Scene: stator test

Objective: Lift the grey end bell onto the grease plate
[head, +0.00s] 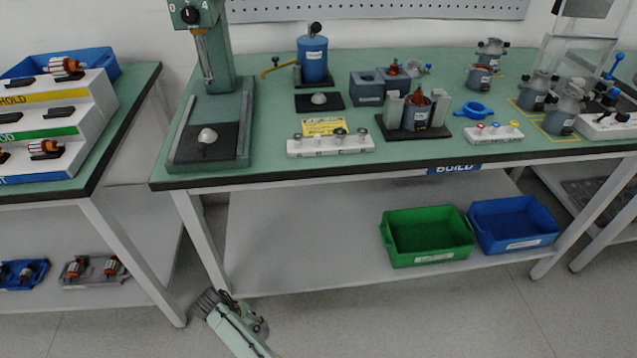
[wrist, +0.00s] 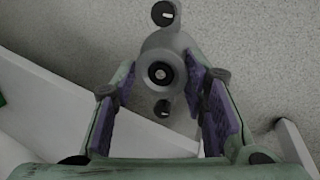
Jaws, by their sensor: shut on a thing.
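The grey end bell (wrist: 165,48) is between the purple-padded fingers of my gripper (wrist: 163,88) in the wrist view. It has a round hub with a dark central bore and an ear with a dark hole at each end. My gripper is shut on it. In the head view my gripper (head: 208,301) is low over the floor in front of the bench; the bell is not clear there. A black plate with a pale dome, likely the grease plate (head: 303,104), lies on the green bench beside a blue pot (head: 313,59), well above and right of my gripper.
The bench (head: 270,145) has a thick dark front edge between my gripper and the plate. A green press (head: 217,90) stands left of the plate. A white block with knobs (head: 330,147) and a yellow label (head: 324,126) lie in front. Green (head: 428,237) and blue bins sit below.

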